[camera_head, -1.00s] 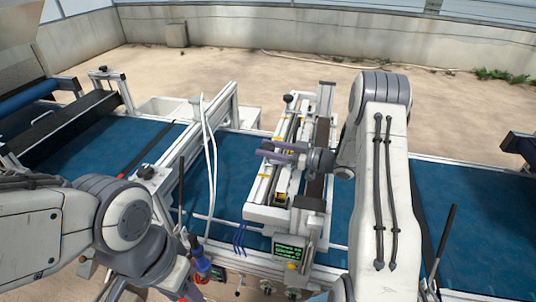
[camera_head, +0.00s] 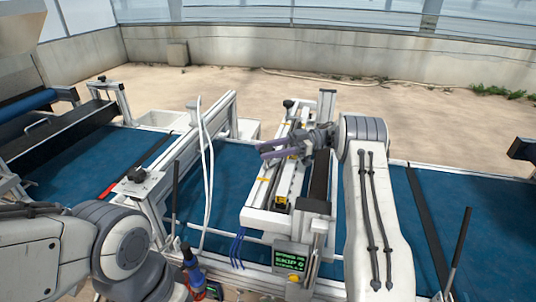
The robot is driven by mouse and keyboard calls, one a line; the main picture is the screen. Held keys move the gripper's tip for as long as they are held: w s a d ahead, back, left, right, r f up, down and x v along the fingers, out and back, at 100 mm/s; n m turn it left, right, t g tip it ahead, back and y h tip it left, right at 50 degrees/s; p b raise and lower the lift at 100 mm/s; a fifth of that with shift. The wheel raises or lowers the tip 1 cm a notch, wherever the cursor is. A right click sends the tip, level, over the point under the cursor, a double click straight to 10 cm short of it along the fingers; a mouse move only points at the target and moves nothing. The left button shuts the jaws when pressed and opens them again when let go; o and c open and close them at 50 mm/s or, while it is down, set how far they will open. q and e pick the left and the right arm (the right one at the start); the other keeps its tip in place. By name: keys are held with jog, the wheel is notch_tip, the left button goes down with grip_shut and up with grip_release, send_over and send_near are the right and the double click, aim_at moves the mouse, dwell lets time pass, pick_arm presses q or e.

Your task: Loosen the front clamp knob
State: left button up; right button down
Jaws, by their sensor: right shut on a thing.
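My right gripper (camera_head: 268,149) reaches in from the right over the far half of the seeder's white frame (camera_head: 262,222). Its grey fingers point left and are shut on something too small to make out. A dark knob (camera_head: 288,103) stands upright at the far end of the seeder, behind the gripper and apart from it. Another black knob (camera_head: 136,174) sits on the white bracket at the left. I cannot tell which knob is the front clamp knob. My left arm (camera_head: 125,250) is at the lower left. Its fingers do not show.
A lit green display (camera_head: 290,260) stands at the seeder's near end. White hoses (camera_head: 208,175) rise left of the seeder. A blue and red fitting (camera_head: 192,265) is beside my left arm.

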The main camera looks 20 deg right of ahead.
dwell(0.5)
jog(key=shift+c, duration=1.5)
grip_release()
jog(key=shift+r+b, duration=0.4)
jog(key=shift+r, duration=0.25)
notch_tip(320, 180, up, 3)
jog(key=shift+b, duration=0.55)
jog(key=shift+s+d+r+p, duration=0.25)
jog(key=shift+r+p, duration=0.25)
jog(key=shift+p, duration=0.75)
jog(key=s+d+r+p, duration=0.5)
jog(key=s+d+p, duration=0.2)
jog(key=p, duration=1.4)
jog(key=shift+s+d+r, duration=0.25)
jog(key=shift+s+r, duration=0.15)
jog(key=shift+s, duration=0.15)
